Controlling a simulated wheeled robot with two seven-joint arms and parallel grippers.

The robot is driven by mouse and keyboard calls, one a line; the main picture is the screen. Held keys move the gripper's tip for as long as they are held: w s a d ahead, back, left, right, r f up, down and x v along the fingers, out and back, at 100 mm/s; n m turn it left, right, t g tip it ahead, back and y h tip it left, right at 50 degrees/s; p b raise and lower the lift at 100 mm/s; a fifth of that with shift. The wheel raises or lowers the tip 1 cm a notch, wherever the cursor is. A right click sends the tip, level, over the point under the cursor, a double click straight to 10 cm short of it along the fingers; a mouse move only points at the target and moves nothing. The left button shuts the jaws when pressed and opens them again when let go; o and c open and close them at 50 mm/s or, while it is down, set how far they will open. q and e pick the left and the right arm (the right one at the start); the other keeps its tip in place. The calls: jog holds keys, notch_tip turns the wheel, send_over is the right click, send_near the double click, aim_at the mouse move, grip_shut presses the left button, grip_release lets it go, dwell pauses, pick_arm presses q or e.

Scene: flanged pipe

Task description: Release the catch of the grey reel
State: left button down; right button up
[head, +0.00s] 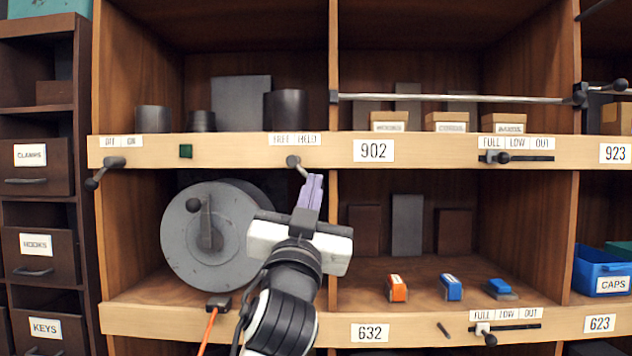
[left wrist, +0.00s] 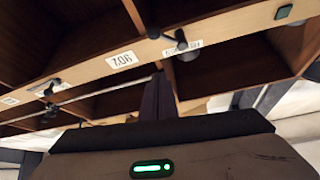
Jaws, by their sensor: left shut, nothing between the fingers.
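The grey reel (head: 185,240) is a large round disc with a dark crank handle, standing in the left bay under the upper shelf board. Its catch lever (head: 293,162) sits on the board below the FREE/HELD label (head: 295,140). The lever's arm slants down to the right, its end partly hidden by my fingers. My left gripper (head: 313,182) is shut and empty, its purple fingers pointing up at the lever's end; I cannot tell whether they touch. In the left wrist view, the lever (left wrist: 180,42) is beyond the fingertips (left wrist: 158,80). My right gripper is not in view.
Another lever (head: 113,163) sits at the board's left end, beside a green square button (head: 186,151). An upright divider (head: 333,220) stands just right of my gripper. A slider (head: 515,158) and a metal rod (head: 450,98) are to the right. An orange cord (head: 208,325) hangs below the reel.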

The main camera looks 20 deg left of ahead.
aim_at(306, 173)
pick_arm(q)
jog(key=shift+w, duration=0.1)
